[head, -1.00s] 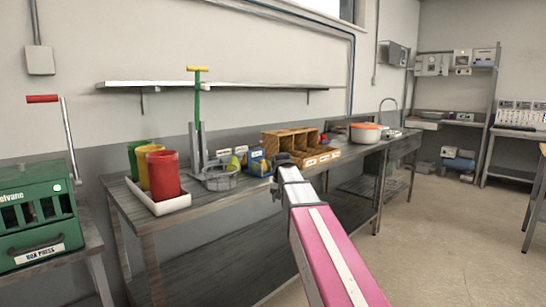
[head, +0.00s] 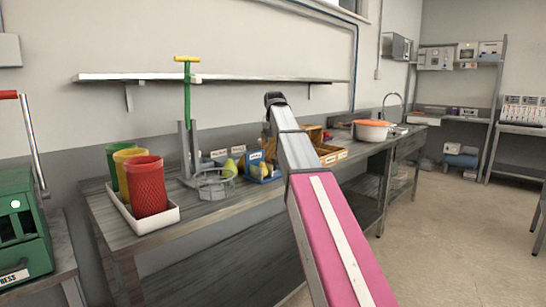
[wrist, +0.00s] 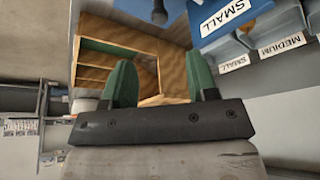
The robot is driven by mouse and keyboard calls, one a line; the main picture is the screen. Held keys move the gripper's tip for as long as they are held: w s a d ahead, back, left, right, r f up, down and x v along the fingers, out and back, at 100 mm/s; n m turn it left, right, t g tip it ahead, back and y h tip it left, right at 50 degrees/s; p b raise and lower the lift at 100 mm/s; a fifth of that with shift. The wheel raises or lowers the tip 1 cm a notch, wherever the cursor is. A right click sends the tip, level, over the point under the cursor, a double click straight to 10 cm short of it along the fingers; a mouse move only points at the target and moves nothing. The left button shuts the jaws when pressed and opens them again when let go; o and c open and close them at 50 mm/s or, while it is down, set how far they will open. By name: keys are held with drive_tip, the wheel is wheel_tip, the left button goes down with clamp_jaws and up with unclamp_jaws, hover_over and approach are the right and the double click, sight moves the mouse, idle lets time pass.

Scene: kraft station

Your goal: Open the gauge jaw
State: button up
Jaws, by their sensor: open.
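What may be the gauge stands on the bench: an upright grey stand with a green rod (head: 187,100) and a yellow T-handle (head: 187,59). A grey open-framed ring (head: 215,185) sits at its foot. I cannot tell which part is the jaw or whether it is open. My gripper (wrist: 163,82) is open and empty, its two green fingers apart in the wrist view. In the head view my arm's end is raised, to the right of the stand and apart from it; the fingers are hidden there.
A white tray (head: 124,212) holds red, yellow and green cups at the bench's left. Blue bins labelled SMALL (wrist: 223,20) and MEDIUM, and a wooden divided box (wrist: 118,62), lie near my gripper. A wall shelf (head: 230,78) runs above the bench. A green press (head: 20,225) stands far left.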

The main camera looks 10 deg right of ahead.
sight(274, 159)
drive_tip(key=x, duration=1)
drive_tip(key=shift+w+f, duration=0.1)
drive_tip(key=shift+f, duration=0.1)
drive_tip(key=shift+d, duration=0.1)
clamp_jaws()
